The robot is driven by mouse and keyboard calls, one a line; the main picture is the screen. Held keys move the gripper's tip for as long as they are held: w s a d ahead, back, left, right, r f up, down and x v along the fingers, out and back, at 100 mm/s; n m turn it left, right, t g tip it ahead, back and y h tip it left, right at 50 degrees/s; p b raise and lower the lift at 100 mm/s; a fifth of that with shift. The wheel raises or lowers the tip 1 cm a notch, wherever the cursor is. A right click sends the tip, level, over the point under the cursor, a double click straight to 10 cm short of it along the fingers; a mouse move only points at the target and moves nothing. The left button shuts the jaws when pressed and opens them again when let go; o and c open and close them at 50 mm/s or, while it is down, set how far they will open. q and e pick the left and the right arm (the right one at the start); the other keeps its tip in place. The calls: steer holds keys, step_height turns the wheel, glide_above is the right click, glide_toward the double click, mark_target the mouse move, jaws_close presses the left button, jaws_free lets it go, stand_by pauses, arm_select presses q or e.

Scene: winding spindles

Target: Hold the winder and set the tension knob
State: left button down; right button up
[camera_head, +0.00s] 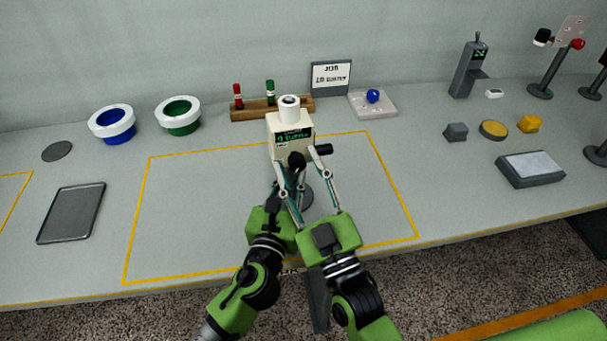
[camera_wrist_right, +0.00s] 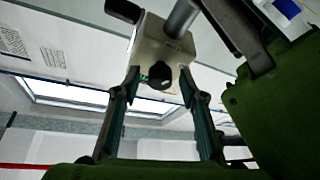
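The winder (camera_head: 277,147) is a cream box with a white spool on top and a green-lit display, on a grey post and round base. Its black tension knob (camera_head: 297,160) faces me; it also shows in the right wrist view (camera_wrist_right: 160,76). A black crank handle (camera_head: 322,149) sticks out at its right. My right gripper (camera_head: 298,166) is open, with one fingertip on each side of the knob and gaps between. My left gripper (camera_head: 276,203) is low at the left of the winder's post, largely overlapped by the right fingers; its grip is hidden.
A yellow outline (camera_head: 139,207) on the table surrounds the winder. A dark tray (camera_head: 72,213) lies left. The outlined area is otherwise clear.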

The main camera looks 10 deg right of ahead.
steer(key=v, duration=1.2)
steer(key=s+a+r+n+g+y, duration=0.1)
steer(key=a+n+g+y, duration=0.35)
steer(key=n+y, duration=0.35)
steer(key=a+r+n+g+y, duration=0.25)
steer(key=n+g+y, duration=0.25)
steer(key=n+y, duration=0.35)
steer(key=w+d+f+n+g+h, duration=0.2)
steer(key=w+d+n+g, duration=0.5)
steer(key=d, duration=0.8)
steer(key=shift+n+t, duration=0.25)
steer(key=shift+t, duration=0.6)
steer(key=x, duration=0.4)
steer(key=w+x, duration=0.1)
steer(key=x, duration=0.3)
steer(key=w+x, duration=0.1)
steer(key=x, duration=0.3)
steer(key=shift+w+d+r, duration=0.15)
